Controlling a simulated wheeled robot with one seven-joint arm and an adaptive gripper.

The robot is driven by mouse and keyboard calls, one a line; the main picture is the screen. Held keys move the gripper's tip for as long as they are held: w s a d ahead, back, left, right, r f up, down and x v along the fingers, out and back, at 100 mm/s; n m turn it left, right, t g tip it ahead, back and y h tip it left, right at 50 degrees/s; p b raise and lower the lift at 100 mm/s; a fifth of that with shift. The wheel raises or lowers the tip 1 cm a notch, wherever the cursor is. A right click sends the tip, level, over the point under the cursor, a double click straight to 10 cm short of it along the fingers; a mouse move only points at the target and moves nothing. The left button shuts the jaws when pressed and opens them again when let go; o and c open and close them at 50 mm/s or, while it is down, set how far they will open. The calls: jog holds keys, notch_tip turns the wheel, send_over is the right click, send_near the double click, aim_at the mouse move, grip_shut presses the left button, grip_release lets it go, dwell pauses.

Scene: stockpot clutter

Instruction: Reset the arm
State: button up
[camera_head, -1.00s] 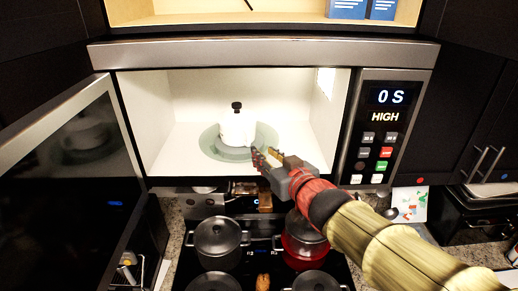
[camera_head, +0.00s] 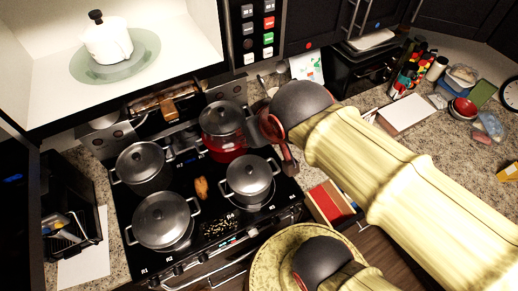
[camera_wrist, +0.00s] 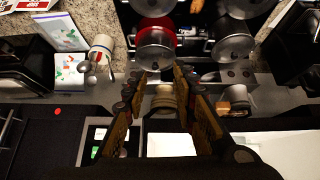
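My gripper (camera_wrist: 163,78) shows in the wrist view with its two fingers apart and nothing held between them. In the head view my arm folds in from the right over the stove; a red part of it shows near the red pot, and my fingertips cannot be made out. A white lidded pot (camera_head: 108,40) with a black knob stands upright on the glass turntable (camera_head: 146,55) inside the microwave, well apart from my arm.
Grey lidded pots (camera_head: 163,220) and a red pot (camera_head: 222,143) stand on the black stove (camera_head: 203,215). The open microwave door is at the far left. The right counter (camera_head: 440,140) holds a white box (camera_head: 405,113), utensils (camera_head: 410,72) and bowls (camera_head: 463,108).

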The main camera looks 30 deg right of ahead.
jog(key=shift+g+y, duration=0.3)
jog(key=shift+g, duration=0.4)
jog(key=s, duration=0.1)
jog(key=s+f, duration=0.1)
jog(key=s, duration=0.1)
jog(key=s+a, duration=0.1)
jog(key=shift+s+f, duration=0.25)
jog(key=shift+f, duration=0.05)
jog(key=shift+f, duration=0.1)
notch_tip(320, 180, down, 23)
jog(key=b, duration=2.3)
jog(key=shift+f+b, duration=0.2)
jog(key=shift+b, duration=0.15)
